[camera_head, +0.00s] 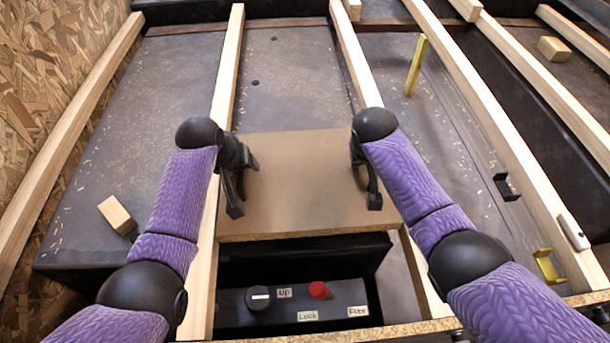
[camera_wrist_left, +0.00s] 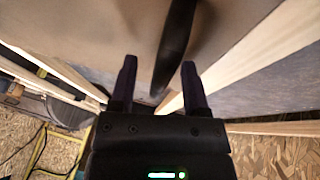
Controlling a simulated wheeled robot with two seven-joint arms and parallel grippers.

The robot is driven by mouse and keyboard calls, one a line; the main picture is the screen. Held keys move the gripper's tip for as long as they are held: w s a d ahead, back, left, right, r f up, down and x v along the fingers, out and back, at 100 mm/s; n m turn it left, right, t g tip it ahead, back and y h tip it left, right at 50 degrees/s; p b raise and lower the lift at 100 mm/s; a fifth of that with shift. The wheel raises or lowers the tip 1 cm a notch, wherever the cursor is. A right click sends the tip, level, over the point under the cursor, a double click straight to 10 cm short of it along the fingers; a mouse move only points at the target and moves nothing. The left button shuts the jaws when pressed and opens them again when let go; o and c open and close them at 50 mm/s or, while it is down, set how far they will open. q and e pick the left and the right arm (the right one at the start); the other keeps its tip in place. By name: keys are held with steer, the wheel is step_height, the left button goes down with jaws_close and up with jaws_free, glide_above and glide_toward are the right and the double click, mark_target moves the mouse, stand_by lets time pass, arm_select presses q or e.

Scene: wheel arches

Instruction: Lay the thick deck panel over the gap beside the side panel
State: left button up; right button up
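A flat brown panel (camera_head: 292,185), likely the deck panel, lies across two pale wooden beams, with its near edge above a dark opening. My left gripper (camera_head: 240,185) is at the panel's left edge. Its fingers are spread apart in the left wrist view (camera_wrist_left: 158,85), with a blurred dark bar beyond them. I cannot tell if it touches the panel. My right gripper (camera_head: 366,180) is at the panel's right edge, its fingers also apart. I cannot tell which surface is the side panel; a chipboard wall (camera_head: 60,75) stands at the far left.
Below the near edge is a dark control box (camera_head: 340,300) with a black knob (camera_head: 258,297) and a red knob (camera_head: 318,290). A wooden block (camera_head: 117,215) lies at left, another (camera_head: 553,49) at upper right. A yellow upright strip (camera_head: 416,65) and yellow bracket (camera_head: 548,266) are at right.

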arm_select(q)
jaws_close()
arm_select(e)
jaws_close()
arm_select(q)
steer(key=shift+r, duration=0.1)
arm_select(e)
steer(key=shift+r, duration=0.1)
stand_by(0.8)
